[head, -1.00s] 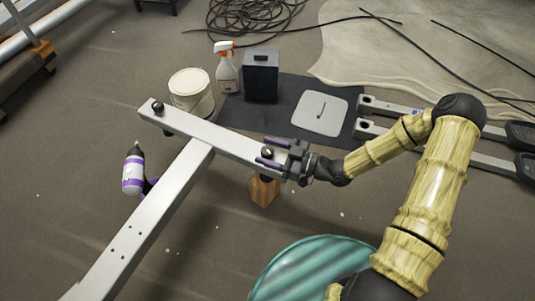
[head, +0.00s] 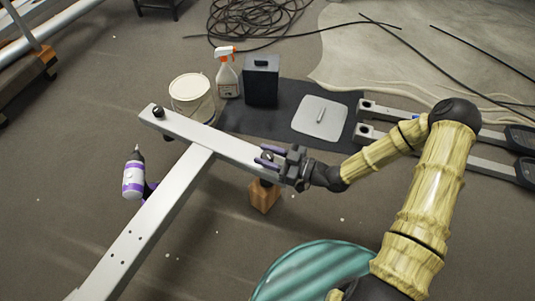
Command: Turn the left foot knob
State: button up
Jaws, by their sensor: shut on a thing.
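The grey T-shaped metal frame (head: 193,161) lies across the view, its crossbar slanting from upper left to lower right. A black knob (head: 267,156) sits on top of the crossbar near its right end. A second black knob (head: 158,112) stands free at the crossbar's far left end.
A wooden block (head: 264,196) stands under the crossbar's right end. A purple-and-white bottle (head: 134,177) is left of the long beam. A white bucket (head: 192,96), spray bottle (head: 228,76) and black box (head: 261,81) stand behind. A teal round top (head: 312,272) is in front.

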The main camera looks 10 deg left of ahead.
jog(key=m+t+p, duration=0.1)
jog(key=m+t+h+p, duration=0.1)
jog(key=t+p, duration=0.1)
jog(key=m+t+p, duration=0.1)
jog(key=t+p, duration=0.1)
jog(key=shift+s+r+m+h, duration=0.15)
jog(key=shift+r+m+h, duration=0.15)
jog(key=shift+h, duration=0.1)
jog(key=m+t+h+p, duration=0.3)
jog(key=t+p, duration=0.1)
jog(key=p, duration=0.1)
jog(key=m+t+h+p, duration=0.2)
jog(key=p, duration=0.2)
jog(key=shift+f+t+h, duration=0.1)
jog(key=shift+t+h, duration=0.2)
jog(key=shift+f+m+t+h+p, duration=0.15)
jog(key=shift+m+t+h+p, duration=0.15)
jog(key=shift+m+h+p, duration=0.5)
jog(key=shift+f, duration=0.1)
jog(key=o, duration=1)
jog(key=shift+p, duration=0.3)
